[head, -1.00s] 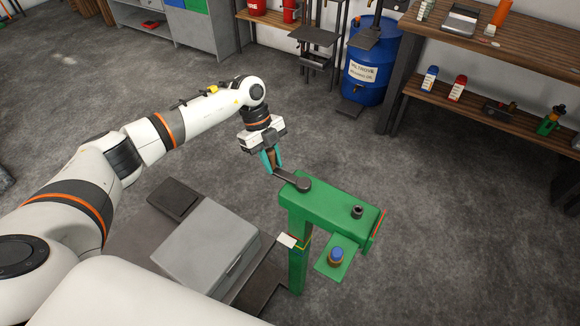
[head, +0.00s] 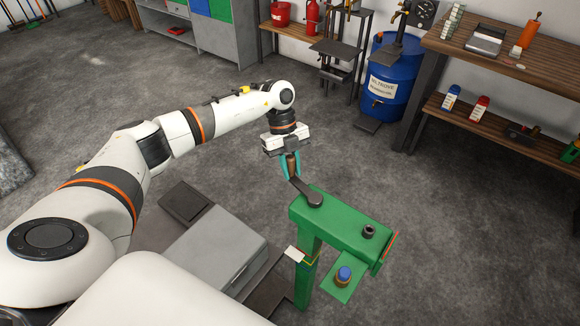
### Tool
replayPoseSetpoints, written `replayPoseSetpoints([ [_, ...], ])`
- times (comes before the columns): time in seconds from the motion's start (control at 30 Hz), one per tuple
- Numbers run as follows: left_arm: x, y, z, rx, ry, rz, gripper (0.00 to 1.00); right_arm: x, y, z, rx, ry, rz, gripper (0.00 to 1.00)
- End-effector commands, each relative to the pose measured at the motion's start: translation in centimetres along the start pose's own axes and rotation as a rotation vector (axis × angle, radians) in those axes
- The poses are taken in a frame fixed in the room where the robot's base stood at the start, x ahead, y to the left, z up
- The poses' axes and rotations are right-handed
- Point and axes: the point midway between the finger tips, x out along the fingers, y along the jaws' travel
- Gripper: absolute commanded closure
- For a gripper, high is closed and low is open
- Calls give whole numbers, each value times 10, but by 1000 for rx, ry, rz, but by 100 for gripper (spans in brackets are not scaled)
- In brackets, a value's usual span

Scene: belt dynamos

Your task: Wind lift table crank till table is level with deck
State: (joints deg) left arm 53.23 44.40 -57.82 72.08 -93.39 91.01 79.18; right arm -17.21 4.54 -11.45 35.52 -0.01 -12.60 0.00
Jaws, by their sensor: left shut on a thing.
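My left gripper (head: 290,168) points down with its teal fingers shut on the brown crank handle (head: 293,165). The dark crank arm (head: 304,191) runs from that handle down and right to its round hub on top of the green stand (head: 340,222). The crank arm points up and left in the head view. A grey box (head: 213,248) rests on a dark flat surface left of the stand, partly hidden by my own body. I cannot tell which surface is the lift table and which the deck, or whether they are level. My right gripper is not in view.
The stand has a black socket (head: 369,231) on top and a blue knob (head: 344,274) on a low green plate. A blue barrel (head: 388,85) and a wooden bench (head: 500,65) stand at the back. Grey floor is clear behind the stand.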

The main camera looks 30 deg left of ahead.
Motion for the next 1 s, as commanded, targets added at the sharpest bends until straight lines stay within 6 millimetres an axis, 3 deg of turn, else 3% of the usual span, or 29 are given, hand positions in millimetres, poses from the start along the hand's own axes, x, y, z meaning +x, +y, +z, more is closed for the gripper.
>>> replayPoseSetpoints([
  [0.13, -7, 6, 1, 2, 5, 23, 100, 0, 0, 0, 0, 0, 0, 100],
  [0.17, -7, 6, 1, 2, 5, 23, 74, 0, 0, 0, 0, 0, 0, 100],
  [0.3, -5, 6, 1, 2, 3, 19, 55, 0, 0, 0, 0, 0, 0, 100],
  [0.77, -4, 3, 1, 2, 1, 10, 55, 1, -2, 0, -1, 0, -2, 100],
  [1.0, -37, 4, -1, 3, 5, 14, 55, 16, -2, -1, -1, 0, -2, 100],
])
